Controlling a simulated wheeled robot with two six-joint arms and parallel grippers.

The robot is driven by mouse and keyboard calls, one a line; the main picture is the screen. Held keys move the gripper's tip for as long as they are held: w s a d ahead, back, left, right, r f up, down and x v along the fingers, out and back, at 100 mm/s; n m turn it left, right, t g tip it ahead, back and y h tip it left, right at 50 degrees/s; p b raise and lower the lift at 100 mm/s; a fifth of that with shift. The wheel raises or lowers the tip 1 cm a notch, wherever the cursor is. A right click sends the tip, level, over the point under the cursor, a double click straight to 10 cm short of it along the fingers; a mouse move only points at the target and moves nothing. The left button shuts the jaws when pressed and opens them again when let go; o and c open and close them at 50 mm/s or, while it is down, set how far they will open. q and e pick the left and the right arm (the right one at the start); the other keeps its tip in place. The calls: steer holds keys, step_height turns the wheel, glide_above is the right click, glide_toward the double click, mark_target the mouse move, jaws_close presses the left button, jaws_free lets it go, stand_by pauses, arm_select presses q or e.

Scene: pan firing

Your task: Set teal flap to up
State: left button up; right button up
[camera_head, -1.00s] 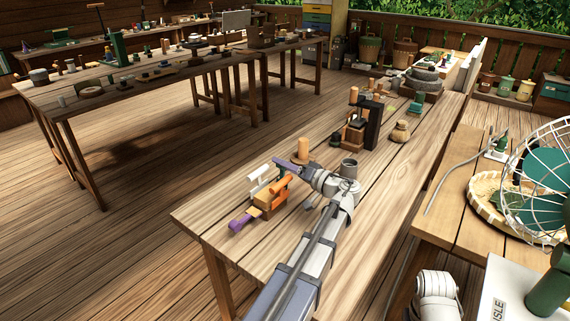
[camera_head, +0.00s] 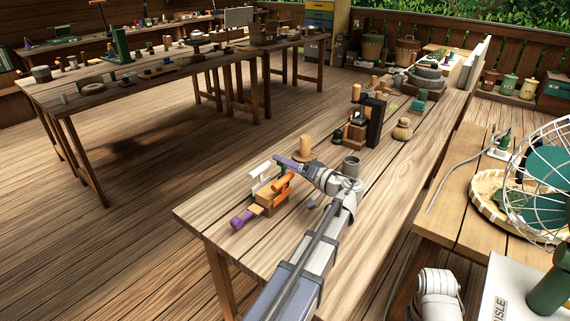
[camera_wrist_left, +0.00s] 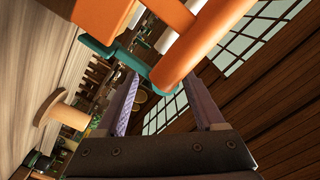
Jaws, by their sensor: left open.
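The flap device (camera_head: 268,203) stands at the near left end of the long wooden table, with white, orange and purple parts on a wooden base. In the left wrist view a teal bar (camera_wrist_left: 118,55), likely the teal flap, runs towards an orange rod (camera_wrist_left: 188,55). My left gripper (camera_head: 284,162) is open beside the device's upper right part. In the wrist view its two fingers (camera_wrist_left: 165,98) lie either side of the teal bar's end, and I cannot tell if they touch it. In the head view the teal part is hidden or too small.
A peg-like wooden piece (camera_head: 305,150) and a grey cup (camera_head: 351,166) stand close to my left arm. A dark stand (camera_head: 375,120) and a round pot (camera_head: 402,129) are farther along. The near right of the table is clear. A wire fan (camera_head: 545,180) stands at right.

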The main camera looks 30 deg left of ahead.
arm_select(q)
steer(key=d, duration=0.7)
steer(key=shift+s+d, duration=0.3)
